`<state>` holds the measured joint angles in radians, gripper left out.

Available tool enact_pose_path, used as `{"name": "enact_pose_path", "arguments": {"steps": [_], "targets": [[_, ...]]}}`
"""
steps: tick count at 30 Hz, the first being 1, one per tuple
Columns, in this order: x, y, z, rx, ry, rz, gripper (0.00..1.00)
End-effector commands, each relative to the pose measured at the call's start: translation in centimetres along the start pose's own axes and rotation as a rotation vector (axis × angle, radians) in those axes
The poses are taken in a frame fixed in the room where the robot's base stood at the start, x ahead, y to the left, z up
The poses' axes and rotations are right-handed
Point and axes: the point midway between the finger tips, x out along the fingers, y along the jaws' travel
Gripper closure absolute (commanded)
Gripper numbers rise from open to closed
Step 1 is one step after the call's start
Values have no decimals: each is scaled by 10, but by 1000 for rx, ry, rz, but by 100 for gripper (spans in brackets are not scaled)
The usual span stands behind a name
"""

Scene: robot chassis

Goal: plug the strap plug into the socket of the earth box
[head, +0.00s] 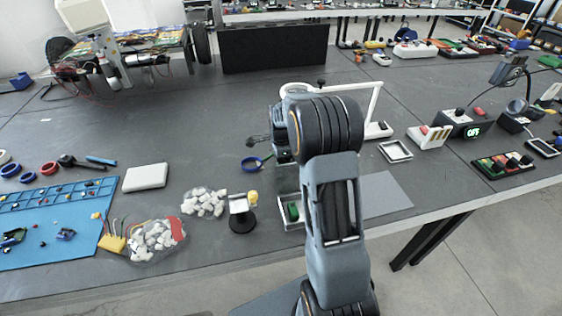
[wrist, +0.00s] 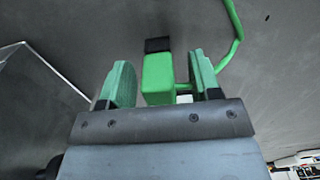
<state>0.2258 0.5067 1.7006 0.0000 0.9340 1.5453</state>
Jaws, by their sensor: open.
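The strap plug (wrist: 157,82) is a green block with a black end and a green cable, seen in the wrist view. It lies between the two green-padded fingers of my gripper (wrist: 161,76). The cable runs from the plug's right side up past the right finger. In the head view my own arm hides the gripper and the plug. I cannot make out the earth box or its socket for certain; a small green part (head: 293,211) sits in a grey tray beside my arm.
A white lamp-like frame (head: 375,105) stands behind my arm. Bags of white pieces (head: 156,240) lie front left.

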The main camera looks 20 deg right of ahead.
Motion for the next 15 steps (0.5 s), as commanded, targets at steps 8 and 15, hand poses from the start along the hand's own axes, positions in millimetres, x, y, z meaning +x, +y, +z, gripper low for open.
{"name": "enact_pose_path", "arguments": {"steps": [8, 15], "targets": [[1, 0, 0, 0, 0, 0, 44], [1, 0, 0, 0, 0, 0, 67]]}}
